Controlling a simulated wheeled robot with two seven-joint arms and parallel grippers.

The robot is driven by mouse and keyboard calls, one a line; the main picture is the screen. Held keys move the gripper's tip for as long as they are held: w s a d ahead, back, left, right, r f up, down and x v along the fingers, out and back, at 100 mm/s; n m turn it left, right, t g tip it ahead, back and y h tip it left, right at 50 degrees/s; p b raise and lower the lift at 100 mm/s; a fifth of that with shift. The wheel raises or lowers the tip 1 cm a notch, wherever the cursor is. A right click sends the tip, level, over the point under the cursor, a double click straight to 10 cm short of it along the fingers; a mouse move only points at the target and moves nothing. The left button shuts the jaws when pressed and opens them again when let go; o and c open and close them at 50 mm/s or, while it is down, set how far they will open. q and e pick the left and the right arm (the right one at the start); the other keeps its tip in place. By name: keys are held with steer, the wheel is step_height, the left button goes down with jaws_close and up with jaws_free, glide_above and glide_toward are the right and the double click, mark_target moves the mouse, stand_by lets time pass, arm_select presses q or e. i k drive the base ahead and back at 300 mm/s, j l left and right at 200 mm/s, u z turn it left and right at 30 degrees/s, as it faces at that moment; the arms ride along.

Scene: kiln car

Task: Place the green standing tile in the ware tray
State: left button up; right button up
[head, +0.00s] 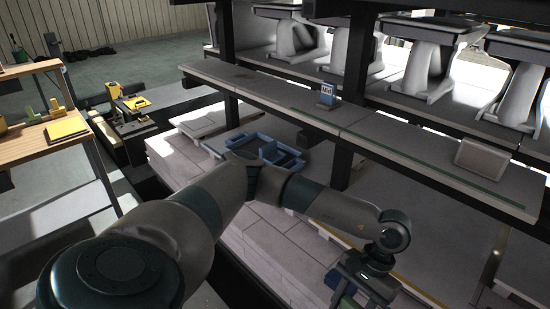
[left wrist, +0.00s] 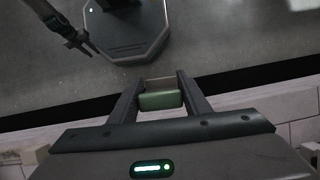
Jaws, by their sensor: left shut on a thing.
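My left gripper (left wrist: 159,95) is shut on the green tile (left wrist: 160,100), which sits between its two fingers. In the head view the left gripper (head: 352,290) is low at the right, and a sliver of green shows at the bottom edge; the rest is hidden or cut off. The blue ware tray (head: 268,152) lies on the pale lower deck under the shelf, left of and beyond the gripper. My forearm hides its near side. A dark arm end at the top left of the left wrist view looks like my right gripper (left wrist: 88,48); its opening is unclear.
A wooden table (head: 40,140) with yellow and green items stands at the left.

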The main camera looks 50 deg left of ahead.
mark_target(256, 146)
steer(key=k+j+z, duration=0.1)
steer(key=j, duration=0.4)
steer(key=k+j+z, duration=0.1)
steer(key=j, duration=0.4)
steer(key=k+j+z, duration=0.1)
steer(key=j, duration=0.4)
steer(key=k+j+z, duration=0.1)
steer(key=j, duration=0.35)
steer(key=k+j+z, duration=0.1)
steer(key=k+j, duration=0.15)
steer(key=j, duration=0.2)
steer(key=k+j, duration=0.2)
steer(key=j, duration=0.25)
steer(key=k+j+z, duration=0.15)
steer(key=j, duration=0.3)
steer(key=k+j+z, duration=0.1)
steer(key=j, duration=0.35)
steer(key=k, duration=0.1)
